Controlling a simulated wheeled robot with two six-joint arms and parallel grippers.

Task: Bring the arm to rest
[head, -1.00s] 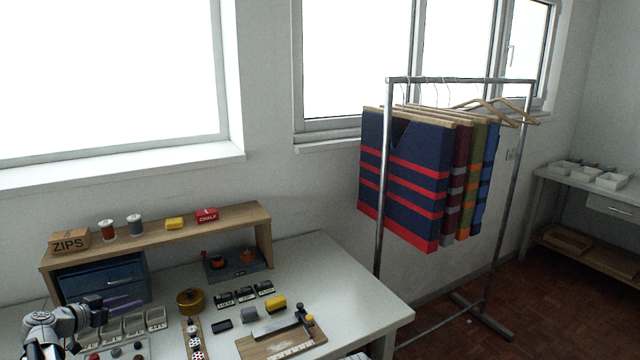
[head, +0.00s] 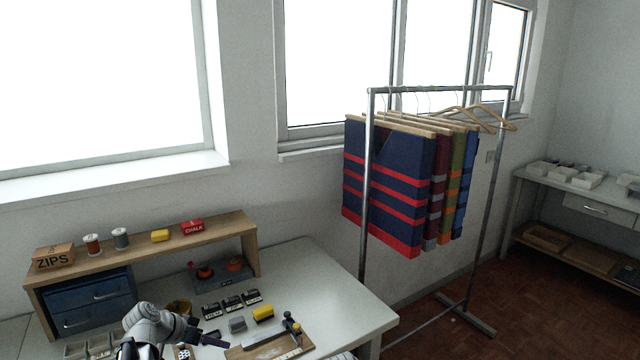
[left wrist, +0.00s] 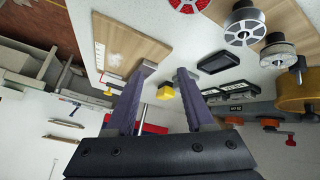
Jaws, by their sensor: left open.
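My left gripper (head: 207,340) is at the bottom of the head view, over the near part of the white table (head: 345,308). In the left wrist view its two purple fingers (left wrist: 160,95) stand apart, with nothing held between them. A yellow block (left wrist: 165,91) shows between the fingertips there, farther off. The gripper and forearm hide part of the small trays and the brass tin in the head view. My right gripper is not in either view.
A wooden shelf (head: 216,228) with a ZIPS box (head: 53,258) and thread spools stands over a blue drawer unit (head: 92,304). A wooden board (head: 240,353) lies near the front edge. A metal rack (head: 367,200) with striped garments (head: 392,190) stands right of the table.

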